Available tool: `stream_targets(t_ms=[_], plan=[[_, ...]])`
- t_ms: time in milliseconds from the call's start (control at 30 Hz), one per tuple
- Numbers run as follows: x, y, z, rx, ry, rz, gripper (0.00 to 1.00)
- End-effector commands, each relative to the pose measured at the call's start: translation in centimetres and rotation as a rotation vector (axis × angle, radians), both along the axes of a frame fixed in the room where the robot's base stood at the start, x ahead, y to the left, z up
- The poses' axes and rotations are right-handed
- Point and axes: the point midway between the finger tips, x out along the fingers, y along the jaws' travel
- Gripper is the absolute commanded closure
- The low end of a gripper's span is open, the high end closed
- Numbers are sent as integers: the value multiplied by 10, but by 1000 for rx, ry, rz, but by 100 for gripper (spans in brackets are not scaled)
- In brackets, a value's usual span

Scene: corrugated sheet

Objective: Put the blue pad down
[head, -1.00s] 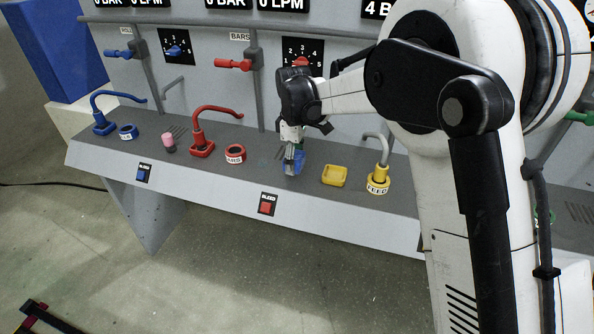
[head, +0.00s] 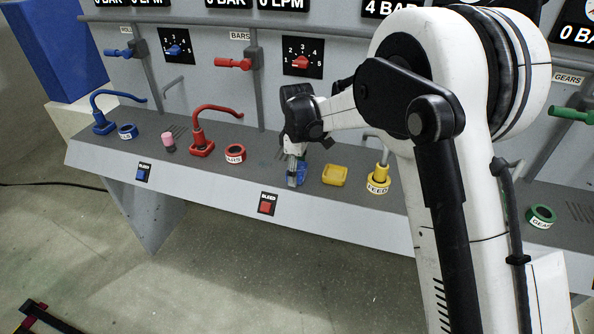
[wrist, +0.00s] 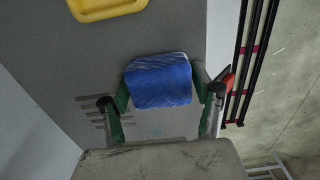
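The blue pad (wrist: 160,80) is a rounded block between the two fingertips of my gripper (wrist: 160,93) in the wrist view. The green inner faces of the fingers lie against its left and right sides. In the head view the pad (head: 301,170) shows low under my gripper (head: 295,172), right at the grey shelf (head: 240,182), partly hidden by the fingers. I cannot tell whether it rests on the shelf or hangs just above it.
A yellow tray (head: 334,175) lies just right of my gripper, with a yellow FEED fitting (head: 378,183) beyond. A red ring (head: 235,154) and red hose (head: 200,147) stand to the left. Red BLEED button (head: 266,206) is on the shelf front.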

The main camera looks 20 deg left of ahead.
Motion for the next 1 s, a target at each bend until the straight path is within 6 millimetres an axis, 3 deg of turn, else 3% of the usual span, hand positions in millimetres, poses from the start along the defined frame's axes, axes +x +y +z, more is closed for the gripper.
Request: stream_targets(t_ms=[467,1000], plan=[[0,0,8,0,0,0,27],[0,0,105,0,0,0,27]])
